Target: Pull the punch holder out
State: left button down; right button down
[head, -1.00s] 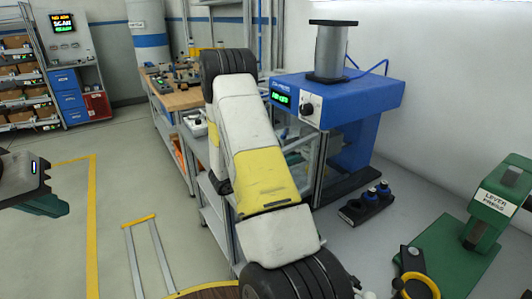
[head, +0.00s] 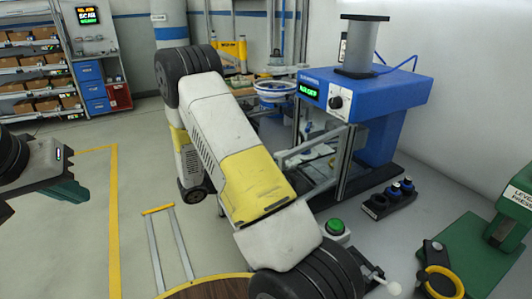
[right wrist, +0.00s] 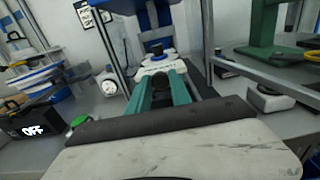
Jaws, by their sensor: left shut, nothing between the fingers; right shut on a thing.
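The blue press (head: 375,90) with a lit green display stands right of centre in the head view. In the right wrist view, my right gripper (right wrist: 163,76) has its two teal fingers between the press posts, shut on what appears to be the punch holder (right wrist: 154,62). In the head view, my right arm hides the right gripper. My left gripper (head: 62,180) is shut and empty at the left edge, above the floor.
A green button (head: 335,226) sits in front of the press. A green lever press (head: 505,225) is at the far right. Floor at left is open.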

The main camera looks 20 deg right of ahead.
jog(key=shift+s+a+f, duration=0.1)
jog(key=shift+a, duration=1.45)
jog(key=c, duration=1.2)
grip_release()
jog(key=shift+a, duration=0.1)
jog(key=a, duration=0.7)
jog(key=shift+s+a, duration=0.35)
jog(key=shift+a, duration=0.05)
